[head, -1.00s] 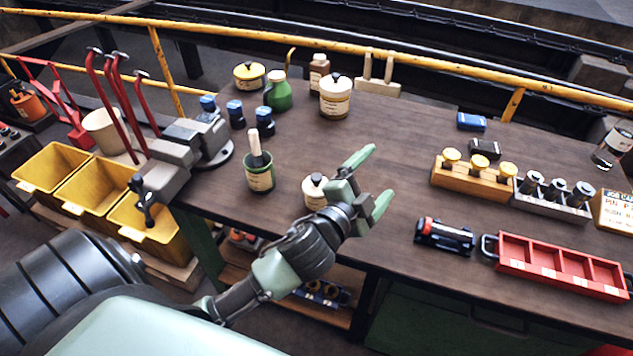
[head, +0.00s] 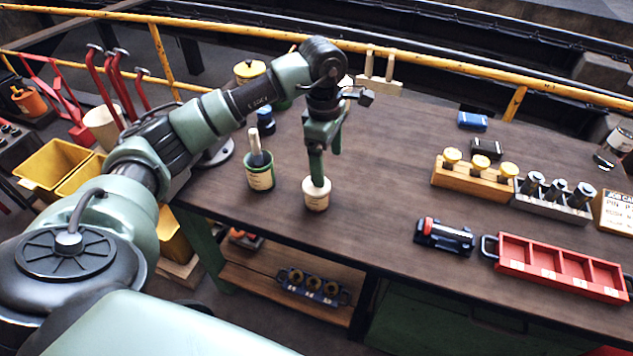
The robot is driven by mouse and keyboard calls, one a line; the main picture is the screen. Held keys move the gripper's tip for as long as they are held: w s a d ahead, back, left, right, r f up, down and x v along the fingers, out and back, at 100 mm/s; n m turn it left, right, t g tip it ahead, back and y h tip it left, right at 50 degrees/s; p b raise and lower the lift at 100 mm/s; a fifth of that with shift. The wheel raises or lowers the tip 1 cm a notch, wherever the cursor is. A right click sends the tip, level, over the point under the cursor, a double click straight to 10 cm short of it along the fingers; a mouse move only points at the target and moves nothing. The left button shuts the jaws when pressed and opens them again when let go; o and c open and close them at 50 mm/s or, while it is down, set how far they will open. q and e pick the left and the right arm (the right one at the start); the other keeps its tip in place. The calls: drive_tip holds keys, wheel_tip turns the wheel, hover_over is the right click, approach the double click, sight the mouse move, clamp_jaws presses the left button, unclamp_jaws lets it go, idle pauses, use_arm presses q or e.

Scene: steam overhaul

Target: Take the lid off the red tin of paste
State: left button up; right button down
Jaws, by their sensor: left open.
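My left gripper (head: 325,164) points straight down, open, above a small cream tin (head: 316,203) with a pale lid near the front edge of the bench. One fingertip is in front of or at the lid's knob and hides it; I cannot tell whether it touches. The lid appears to be on the tin. I see no clearly red tin of paste; this tin looks cream with a small label. My right gripper is not in view.
A green pot with a brush (head: 259,175) stands close left of the cream tin. A red tray (head: 560,268), a black-and-red tool (head: 444,236) and a wooden rack with yellow-topped pieces (head: 474,180) are on the right. The bench middle is clear.

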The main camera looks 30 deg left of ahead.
use_arm(q)
drive_tip(key=shift+s+a+r+y, duration=0.1)
drive_tip(key=shift+a+r+y, duration=0.1)
drive_tip(key=shift+a, duration=0.3)
drive_tip(key=shift+a+r+y, duration=0.1)
drive_tip(key=shift+a+y, duration=0.1)
drive_tip(key=shift+a, duration=0.3)
drive_tip(key=shift+s+a+f, duration=0.1)
drive_tip(key=shift+a+f, duration=0.05)
drive_tip(key=shift+f, duration=0.1)
drive_tip(key=f+p, duration=0.2)
drive_tip(key=f, duration=0.1)
drive_tip(key=f+p, duration=0.1)
drive_tip(key=f, duration=0.2)
drive_tip(key=shift+s+a+f+p, duration=0.15)
drive_tip(key=shift+s+f+p, duration=0.05)
drive_tip(key=shift+p, duration=0.2)
drive_tip(key=shift+f, duration=0.4)
drive_tip(key=shift+w, duration=0.1)
drive_tip(key=c, duration=1.5)
